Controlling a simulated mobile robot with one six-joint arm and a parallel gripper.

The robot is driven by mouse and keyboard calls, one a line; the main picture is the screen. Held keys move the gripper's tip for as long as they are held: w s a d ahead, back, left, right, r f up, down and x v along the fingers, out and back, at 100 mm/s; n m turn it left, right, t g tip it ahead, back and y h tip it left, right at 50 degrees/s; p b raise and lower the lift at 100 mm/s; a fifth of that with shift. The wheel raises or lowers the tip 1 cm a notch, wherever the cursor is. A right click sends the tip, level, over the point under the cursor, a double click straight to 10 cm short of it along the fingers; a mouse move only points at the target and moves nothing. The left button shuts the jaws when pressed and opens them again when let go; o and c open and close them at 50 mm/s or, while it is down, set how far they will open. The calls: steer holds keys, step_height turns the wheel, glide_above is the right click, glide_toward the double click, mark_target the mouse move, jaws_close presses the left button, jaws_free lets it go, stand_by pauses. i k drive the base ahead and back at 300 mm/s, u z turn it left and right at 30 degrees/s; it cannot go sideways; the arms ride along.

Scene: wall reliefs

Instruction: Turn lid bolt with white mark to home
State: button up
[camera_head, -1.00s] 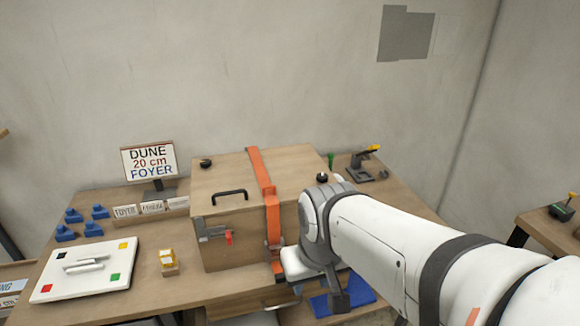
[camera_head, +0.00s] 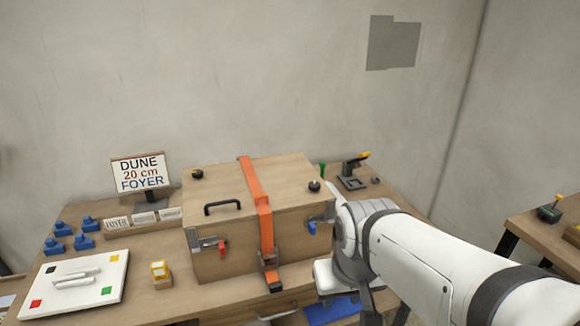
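A wooden box (camera_head: 218,244) stands on the workbench with its lid down. Two dark round lid bolts show on the lid: one at the back left (camera_head: 197,174) and one at the front right (camera_head: 314,186). A small pale spot shows on top of the right bolt; I cannot tell its direction. No white mark is clear on the left bolt. My white arm comes in from the right and ends beside the box's right front corner, to the right of and below the right bolt. My gripper cannot be made out there.
An orange strap (camera_head: 256,190) crosses the lid and front. A black handle (camera_head: 222,207) stands on the lid. A red-handled latch (camera_head: 222,246) and a blue-handled latch (camera_head: 313,227) are on the front. A white panel (camera_head: 75,284) lies at left.

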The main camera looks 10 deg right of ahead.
mark_target(314, 186)
steer(key=u, duration=0.05)
steer(key=i, duration=0.75)
steer(key=z, duration=1.7)
steer(key=k, duration=1.5)
steer(key=u, duration=0.75)
steer(key=i, duration=0.95)
steer(key=z, duration=0.05)
